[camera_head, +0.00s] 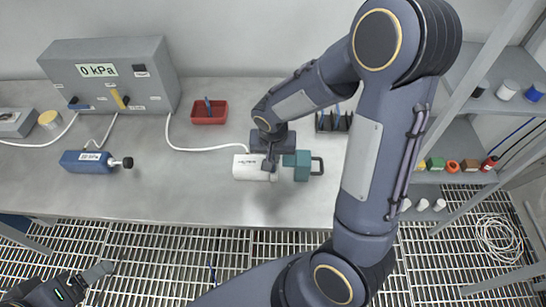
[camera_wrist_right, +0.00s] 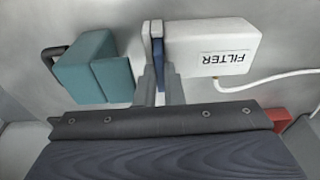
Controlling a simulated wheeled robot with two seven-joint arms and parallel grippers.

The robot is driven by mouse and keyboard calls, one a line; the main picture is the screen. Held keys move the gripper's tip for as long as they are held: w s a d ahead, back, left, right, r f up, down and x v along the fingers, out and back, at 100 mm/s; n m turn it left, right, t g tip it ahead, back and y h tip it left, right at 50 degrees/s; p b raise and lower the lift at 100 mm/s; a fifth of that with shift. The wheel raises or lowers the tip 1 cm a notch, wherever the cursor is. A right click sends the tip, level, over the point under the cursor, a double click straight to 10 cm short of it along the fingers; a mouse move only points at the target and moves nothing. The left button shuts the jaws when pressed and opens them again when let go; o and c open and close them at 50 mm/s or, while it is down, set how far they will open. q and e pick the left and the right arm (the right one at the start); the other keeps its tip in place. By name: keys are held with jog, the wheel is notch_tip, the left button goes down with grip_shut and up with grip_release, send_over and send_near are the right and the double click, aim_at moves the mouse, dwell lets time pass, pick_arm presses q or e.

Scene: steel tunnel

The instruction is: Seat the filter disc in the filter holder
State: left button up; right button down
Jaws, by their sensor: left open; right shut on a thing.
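The white filter holder (camera_head: 248,174), a block with a hose, lies on the bench; in the right wrist view it (camera_wrist_right: 215,50) is marked FILTER. My right gripper (camera_head: 270,166) is at its right end, shut on a thin white-and-blue piece (camera_wrist_right: 158,50) at the holder's end face. I cannot tell whether this piece is the filter disc or part of the holder; the fingers (camera_wrist_right: 161,88) hide part of it. My left gripper (camera_head: 92,282) is open and empty, low at the left, off the bench's front edge.
A teal block with a dark handle (camera_head: 302,166) stands close right of the holder. A red tray (camera_head: 209,118) is behind. A grey 0 kPa box (camera_head: 115,78), blue cylinder (camera_head: 85,161) and round yellow item (camera_head: 49,119) are left. The bench front is mostly clear.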

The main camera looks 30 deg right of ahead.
jog(key=shift+f, duration=0.1)
jog(key=c, duration=1.8)
grip_release()
